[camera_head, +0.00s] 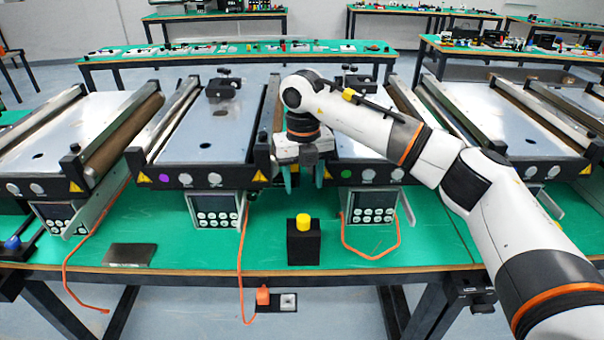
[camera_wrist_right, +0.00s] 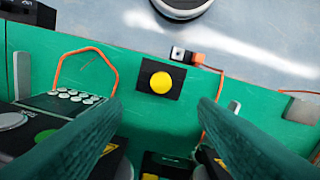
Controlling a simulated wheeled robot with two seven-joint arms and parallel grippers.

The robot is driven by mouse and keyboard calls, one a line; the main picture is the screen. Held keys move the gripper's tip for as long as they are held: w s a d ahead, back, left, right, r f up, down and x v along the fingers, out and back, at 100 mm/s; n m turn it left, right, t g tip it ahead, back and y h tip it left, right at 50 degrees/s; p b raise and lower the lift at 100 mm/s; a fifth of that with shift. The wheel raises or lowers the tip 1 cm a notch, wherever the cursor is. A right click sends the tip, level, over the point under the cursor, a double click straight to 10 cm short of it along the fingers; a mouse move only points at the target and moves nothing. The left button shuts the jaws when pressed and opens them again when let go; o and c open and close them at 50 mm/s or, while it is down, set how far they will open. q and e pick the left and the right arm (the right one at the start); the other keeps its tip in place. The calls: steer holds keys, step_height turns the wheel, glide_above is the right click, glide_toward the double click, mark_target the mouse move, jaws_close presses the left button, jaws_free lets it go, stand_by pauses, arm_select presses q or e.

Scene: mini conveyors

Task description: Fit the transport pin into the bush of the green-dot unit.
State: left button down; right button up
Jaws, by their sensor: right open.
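The transport pin shows as a yellow round head (camera_head: 303,219) on top of a black block (camera_head: 304,245) on the green table; any shaft is hidden inside the block. In the right wrist view the yellow head (camera_wrist_right: 161,82) lies beyond the fingertips. My right gripper (camera_head: 303,182) is open and empty, behind and above the block, its teal fingers pointing down and apart. The green-dot unit (camera_head: 366,175) is the conveyor just right of the gripper; its green dot (camera_wrist_right: 45,136) also shows in the wrist view. My arm covers part of its top, and I cannot make out its bush. My left gripper is not in view.
A purple-dot conveyor (camera_head: 205,130) stands left of the gripper, with further conveyors at both sides. Control boxes (camera_head: 372,207) and orange cables sit in front. A dark flat plate (camera_head: 129,255) lies front left. The table around the black block is clear.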

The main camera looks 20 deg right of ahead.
mark_target(303, 216)
step_height(303, 216, down, 11)
steer(key=shift+p, duration=1.15)
steer(key=c, duration=1.1)
step_height(303, 216, up, 13)
steer(key=p, duration=0.7)
steer(key=shift+f, duration=0.15)
